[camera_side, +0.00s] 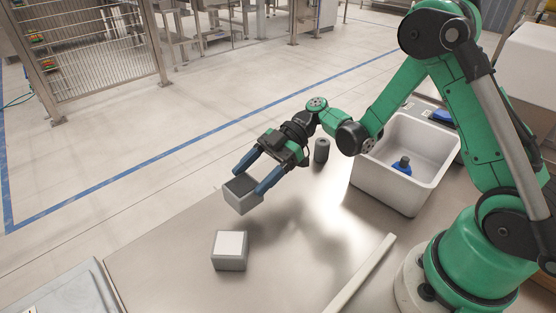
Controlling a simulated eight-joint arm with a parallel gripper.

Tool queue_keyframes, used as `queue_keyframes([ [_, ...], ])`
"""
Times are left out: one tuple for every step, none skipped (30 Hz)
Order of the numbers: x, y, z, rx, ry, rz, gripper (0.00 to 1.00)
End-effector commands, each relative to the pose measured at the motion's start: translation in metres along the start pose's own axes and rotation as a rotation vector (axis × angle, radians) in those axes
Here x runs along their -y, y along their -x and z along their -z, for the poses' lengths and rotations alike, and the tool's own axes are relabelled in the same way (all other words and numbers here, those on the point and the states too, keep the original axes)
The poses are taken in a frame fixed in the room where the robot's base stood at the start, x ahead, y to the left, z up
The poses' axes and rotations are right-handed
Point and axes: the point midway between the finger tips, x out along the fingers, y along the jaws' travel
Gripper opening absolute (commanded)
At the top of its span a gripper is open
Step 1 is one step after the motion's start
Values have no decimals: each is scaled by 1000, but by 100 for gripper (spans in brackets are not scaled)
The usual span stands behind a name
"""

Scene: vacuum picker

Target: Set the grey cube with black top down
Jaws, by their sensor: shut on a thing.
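The grey cube with black top (243,203) is held between the two blue fingers of my gripper (250,186). My gripper is shut on it, with one finger on each side. The cube is slightly tilted in the picture and appears to be raised above the metal table (175,247), near its far edge. The exact gap under the cube is hard to tell.
A grey cube with a white top (230,258) stands on the table below the held cube. A dark cylinder (321,150) stands behind my gripper. A white bin (385,185) holding a blue item (402,167) is at right. A pale strip (360,273) lies in front.

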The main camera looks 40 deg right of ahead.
Motion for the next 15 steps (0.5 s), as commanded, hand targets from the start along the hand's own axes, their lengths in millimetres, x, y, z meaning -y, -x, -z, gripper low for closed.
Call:
queue_keyframes([
  [0,-1,-3,0,0,0,5],
  [0,-2,-4,0,0,0,5],
  [0,-2,-6,0,0,0,5],
  [0,-3,-8,0,0,0,5],
  [0,-4,-10,0,0,0,5],
  [0,-6,-15,0,0,0,5],
  [0,-8,-18,0,0,0,5],
  [0,-9,-22,0,0,0,5],
  [0,-11,-27,0,0,0,5],
  [0,-12,-30,0,0,0,5],
  [0,-13,-32,0,0,0,5],
  [0,-14,-35,0,0,0,5],
  [0,-15,-37,0,0,0,5],
  [0,-15,-38,0,0,0,5],
  [0,-16,-38,0,0,0,5],
])
